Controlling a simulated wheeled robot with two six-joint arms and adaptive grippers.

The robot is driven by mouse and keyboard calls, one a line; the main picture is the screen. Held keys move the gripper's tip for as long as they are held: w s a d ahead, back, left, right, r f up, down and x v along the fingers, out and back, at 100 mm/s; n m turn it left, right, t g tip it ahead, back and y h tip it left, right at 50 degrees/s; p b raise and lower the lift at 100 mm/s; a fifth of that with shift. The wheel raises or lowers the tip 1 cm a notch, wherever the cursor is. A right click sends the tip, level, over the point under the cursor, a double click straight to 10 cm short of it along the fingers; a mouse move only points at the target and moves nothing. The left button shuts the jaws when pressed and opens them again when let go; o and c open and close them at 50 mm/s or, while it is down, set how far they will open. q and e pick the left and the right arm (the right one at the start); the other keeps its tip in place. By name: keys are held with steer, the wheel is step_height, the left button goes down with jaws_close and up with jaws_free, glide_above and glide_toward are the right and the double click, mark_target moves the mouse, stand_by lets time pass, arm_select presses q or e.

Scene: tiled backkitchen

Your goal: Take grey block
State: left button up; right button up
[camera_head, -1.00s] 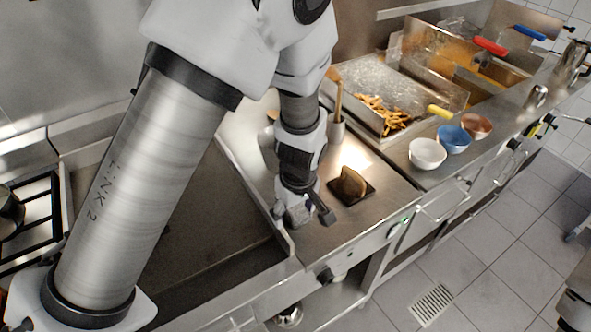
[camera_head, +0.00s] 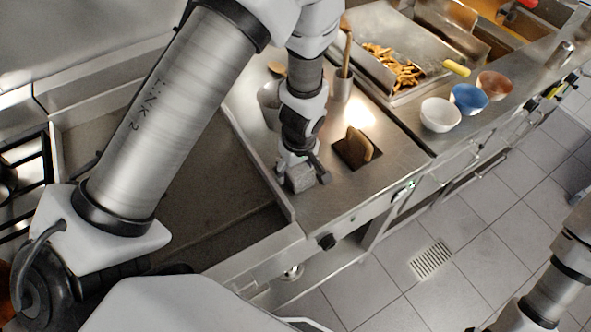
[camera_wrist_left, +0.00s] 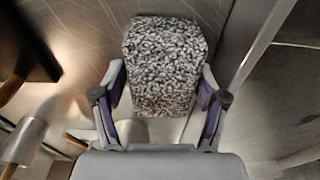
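The grey block (camera_head: 299,179) has a speckled surface and sits on the steel counter near its front edge, just right of the sunken basin. In the left wrist view the block (camera_wrist_left: 165,68) fills the space between the fingers. My left gripper (camera_head: 303,172) points down over the block; it also shows in the left wrist view (camera_wrist_left: 162,95), with one finger on each side. The fingers stand apart, with a thin gap at the block's left side; contact on the right is unclear. The right gripper is out of view; only part of my right arm shows at bottom right.
A dark plate (camera_head: 344,156) with a brown piece standing on it is right of the block. A grey utensil cup (camera_head: 342,88) is behind. White (camera_head: 441,115), blue (camera_head: 468,99) and brown (camera_head: 494,85) bowls stand further right. The basin (camera_head: 205,205) lies left.

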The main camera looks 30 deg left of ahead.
arm_select(q)
steer(key=shift+s+r, duration=0.2)
steer(key=c, duration=1.1)
steer(key=shift+w+f, duration=0.1)
